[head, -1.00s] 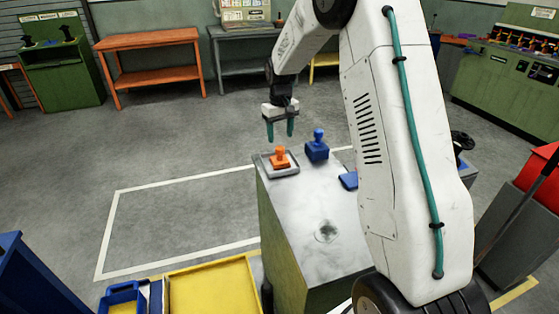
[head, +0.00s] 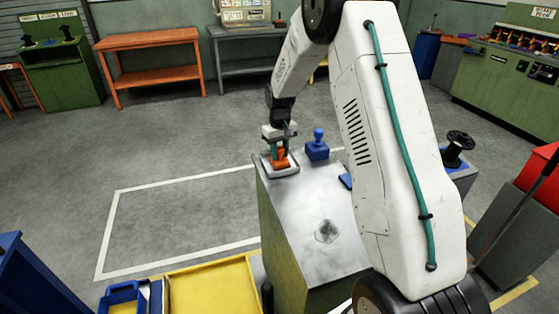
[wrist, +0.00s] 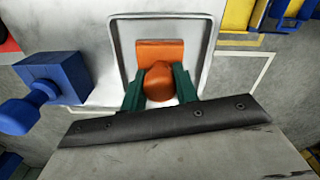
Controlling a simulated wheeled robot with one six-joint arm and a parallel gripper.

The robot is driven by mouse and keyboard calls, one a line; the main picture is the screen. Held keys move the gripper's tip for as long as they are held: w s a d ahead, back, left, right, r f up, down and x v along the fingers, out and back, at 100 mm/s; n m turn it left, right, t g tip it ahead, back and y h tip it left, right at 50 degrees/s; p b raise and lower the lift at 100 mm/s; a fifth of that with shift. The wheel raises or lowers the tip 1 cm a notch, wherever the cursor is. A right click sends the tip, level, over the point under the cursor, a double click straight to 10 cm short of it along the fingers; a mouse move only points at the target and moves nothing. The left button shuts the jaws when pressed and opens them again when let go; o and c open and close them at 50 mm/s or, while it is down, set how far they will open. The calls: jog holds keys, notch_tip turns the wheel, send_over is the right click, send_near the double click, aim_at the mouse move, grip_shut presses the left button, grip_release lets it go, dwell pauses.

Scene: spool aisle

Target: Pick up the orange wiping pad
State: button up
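The orange wiping pad (head: 281,161) has a block base and a rounded knob on top. It sits in a shallow grey tray (head: 266,172) at the far left end of the cabinet top. My gripper (head: 279,155) is down over the pad, its green fingers on either side of the knob. In the wrist view the fingers (wrist: 159,88) flank the orange knob of the pad (wrist: 158,52) closely. I cannot tell whether they press on it or leave a small gap.
A blue knobbed block (head: 317,147) stands just right of the tray; it also shows in the wrist view (wrist: 60,75). Another blue object (head: 345,181) is partly hidden by my arm.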

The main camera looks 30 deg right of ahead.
aim_at(281, 149)
jog(key=shift+c, duration=0.6)
jog(key=shift+r, duration=0.55)
jog(key=r, duration=0.1)
jog(key=s+r, duration=0.1)
jog(key=shift+s+a+r, duration=0.1)
jog(key=shift+r, duration=0.2)
jog(key=s+a+r, duration=0.1)
jog(key=s+a, duration=0.2)
jog(key=s, duration=1.1)
jog(key=shift+s+r, duration=0.15)
jog(key=shift+s, duration=0.1)
